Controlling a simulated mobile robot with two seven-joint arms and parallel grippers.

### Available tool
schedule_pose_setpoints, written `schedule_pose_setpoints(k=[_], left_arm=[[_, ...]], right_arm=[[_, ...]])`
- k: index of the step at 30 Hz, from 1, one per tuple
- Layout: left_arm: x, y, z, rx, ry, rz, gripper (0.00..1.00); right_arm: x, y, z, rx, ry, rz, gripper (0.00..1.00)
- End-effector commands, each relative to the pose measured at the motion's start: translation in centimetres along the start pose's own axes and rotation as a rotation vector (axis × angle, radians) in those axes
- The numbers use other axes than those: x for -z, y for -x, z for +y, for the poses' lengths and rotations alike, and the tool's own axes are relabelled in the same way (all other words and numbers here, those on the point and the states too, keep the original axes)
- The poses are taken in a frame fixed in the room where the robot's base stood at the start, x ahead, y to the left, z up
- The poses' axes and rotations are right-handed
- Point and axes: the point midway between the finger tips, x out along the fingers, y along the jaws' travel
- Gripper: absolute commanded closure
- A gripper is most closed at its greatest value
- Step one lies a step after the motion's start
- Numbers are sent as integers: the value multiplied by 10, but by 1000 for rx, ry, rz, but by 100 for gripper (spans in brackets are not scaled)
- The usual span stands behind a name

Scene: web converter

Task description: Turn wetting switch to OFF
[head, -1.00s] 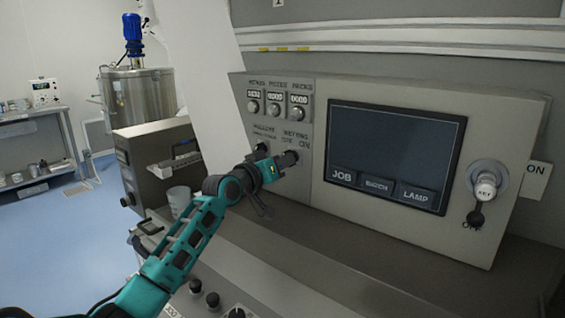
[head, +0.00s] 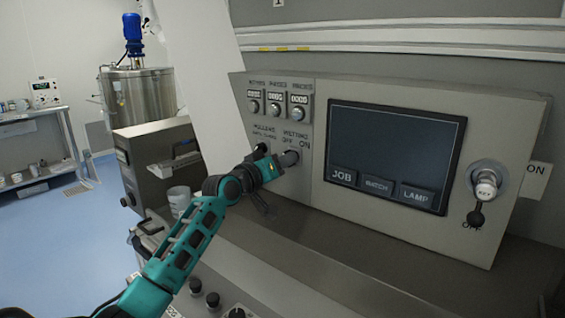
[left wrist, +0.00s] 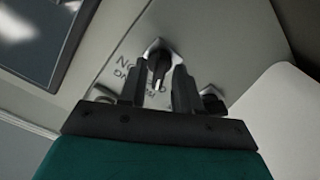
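The wetting switch (head: 289,158) is a dark rotary knob on the grey control panel, below the WETTING OFF/ON lettering. In the left wrist view the same switch (left wrist: 158,62) shows as a black handle with a pale line on its end. My left gripper (head: 280,163) is at the switch. In the left wrist view the two dark fingers of my left gripper (left wrist: 159,74) stand apart, one on each side of the handle. A gap shows on both sides, so the gripper looks open around it. My right gripper is not in view.
A second knob (left wrist: 213,100) sits beside the switch, close to one finger. A grey ledge (head: 330,260) runs below the panel.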

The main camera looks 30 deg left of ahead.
Motion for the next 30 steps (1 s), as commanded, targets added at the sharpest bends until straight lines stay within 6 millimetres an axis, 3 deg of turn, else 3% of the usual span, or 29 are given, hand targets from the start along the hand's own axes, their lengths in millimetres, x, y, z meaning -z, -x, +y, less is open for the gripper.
schedule_pose_setpoints(k=[9, 14, 30], left_arm=[[0, 1, 0, 0, -3, 1, 62], [0, 13, -1, 0, -5, 1, 62], [-1, 108, -1, 1, -5, -2, 62]], right_arm=[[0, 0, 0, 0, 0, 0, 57], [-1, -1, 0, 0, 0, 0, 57], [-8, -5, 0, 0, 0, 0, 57]])
